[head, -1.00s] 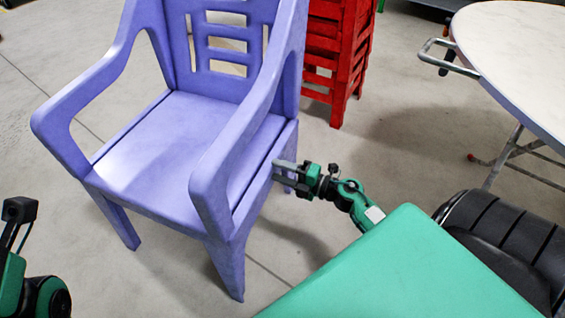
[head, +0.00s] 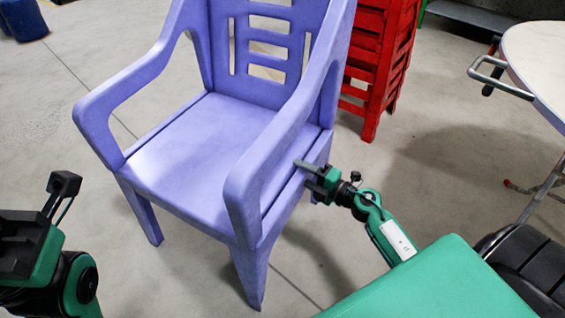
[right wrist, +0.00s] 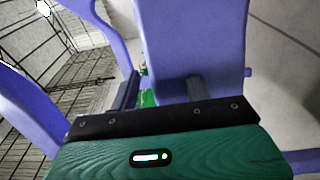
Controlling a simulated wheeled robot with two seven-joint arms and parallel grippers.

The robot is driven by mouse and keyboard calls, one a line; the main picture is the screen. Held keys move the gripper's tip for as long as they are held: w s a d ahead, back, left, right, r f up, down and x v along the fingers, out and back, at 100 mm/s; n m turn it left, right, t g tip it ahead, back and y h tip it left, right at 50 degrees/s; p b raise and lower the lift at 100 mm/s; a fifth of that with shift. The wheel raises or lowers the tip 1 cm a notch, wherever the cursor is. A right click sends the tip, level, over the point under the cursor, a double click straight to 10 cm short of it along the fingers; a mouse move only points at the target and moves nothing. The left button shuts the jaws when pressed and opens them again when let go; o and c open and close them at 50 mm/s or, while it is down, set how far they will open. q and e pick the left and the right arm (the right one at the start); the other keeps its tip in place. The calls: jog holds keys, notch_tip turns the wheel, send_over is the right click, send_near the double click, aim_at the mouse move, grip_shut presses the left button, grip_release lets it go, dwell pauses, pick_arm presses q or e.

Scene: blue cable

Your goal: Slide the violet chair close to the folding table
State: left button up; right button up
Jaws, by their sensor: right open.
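The violet chair (head: 200,140) stands upright on the floor in the middle left of the head view, seat and armrests facing me. The folding table (head: 545,60) is at the right edge, with its round pale top partly cut off. My right gripper (head: 312,172) is at the chair's right side, by the seat edge below the armrest. In the right wrist view its two fingers (right wrist: 160,90) are apart, with violet chair parts (right wrist: 190,45) close in front; contact is unclear. Part of my left arm shows at the lower left of the head view; its fingertips are not clearly seen.
A blue bin (head: 22,18) is at the far upper left. Bare floor (head: 450,150) lies between the violet chair and the table.

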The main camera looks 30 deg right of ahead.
aim_at(278, 161)
jog(key=b+x, duration=0.1)
jog(key=x, duration=0.7)
jog(key=shift+w+a+b, duration=0.1)
jog(key=shift+w+b, duration=0.05)
jog(key=shift+b, duration=0.2)
grip_shut()
dwell(1.0)
